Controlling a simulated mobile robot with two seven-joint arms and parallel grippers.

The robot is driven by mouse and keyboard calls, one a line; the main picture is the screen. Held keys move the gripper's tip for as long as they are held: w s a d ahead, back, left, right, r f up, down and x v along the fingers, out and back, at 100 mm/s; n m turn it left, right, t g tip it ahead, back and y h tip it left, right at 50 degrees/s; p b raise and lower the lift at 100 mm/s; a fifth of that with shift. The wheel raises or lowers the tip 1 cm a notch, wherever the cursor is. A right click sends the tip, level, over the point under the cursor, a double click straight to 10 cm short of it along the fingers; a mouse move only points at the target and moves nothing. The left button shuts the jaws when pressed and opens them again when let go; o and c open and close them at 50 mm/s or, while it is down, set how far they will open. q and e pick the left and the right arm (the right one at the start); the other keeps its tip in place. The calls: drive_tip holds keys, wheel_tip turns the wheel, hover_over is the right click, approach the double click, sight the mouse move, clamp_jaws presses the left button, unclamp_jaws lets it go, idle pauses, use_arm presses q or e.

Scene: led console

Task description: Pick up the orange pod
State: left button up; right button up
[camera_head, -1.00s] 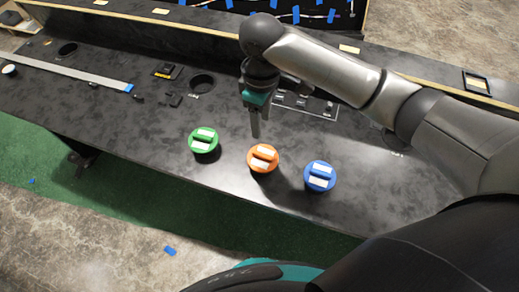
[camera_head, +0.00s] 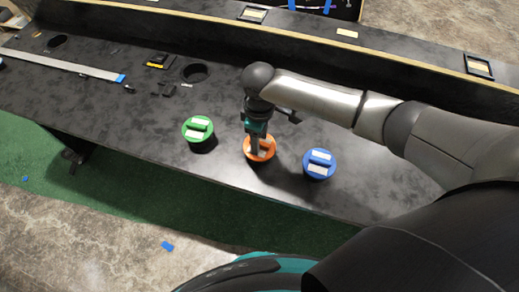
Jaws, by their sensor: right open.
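The orange pod (camera_head: 262,155) stands on the black console top, between the green pod and the blue pod. It is round, with a raised bar and pale labels on its lid. My right gripper (camera_head: 255,150) points down over the orange pod, and its fingers cover part of the lid. The fingers are open around or just above the bar; I cannot tell which, or whether they touch it. My left gripper is not in view.
The green pod (camera_head: 198,128) stands close on the left and the blue pod (camera_head: 319,163) on the right. A round hole (camera_head: 195,73) and small black parts lie behind, and a grey strip (camera_head: 62,64) runs at the left. A raised ledge (camera_head: 300,45) borders the back.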

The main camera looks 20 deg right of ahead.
drive_tip(key=shift+c, duration=0.3)
clamp_jaws()
idle(0.3)
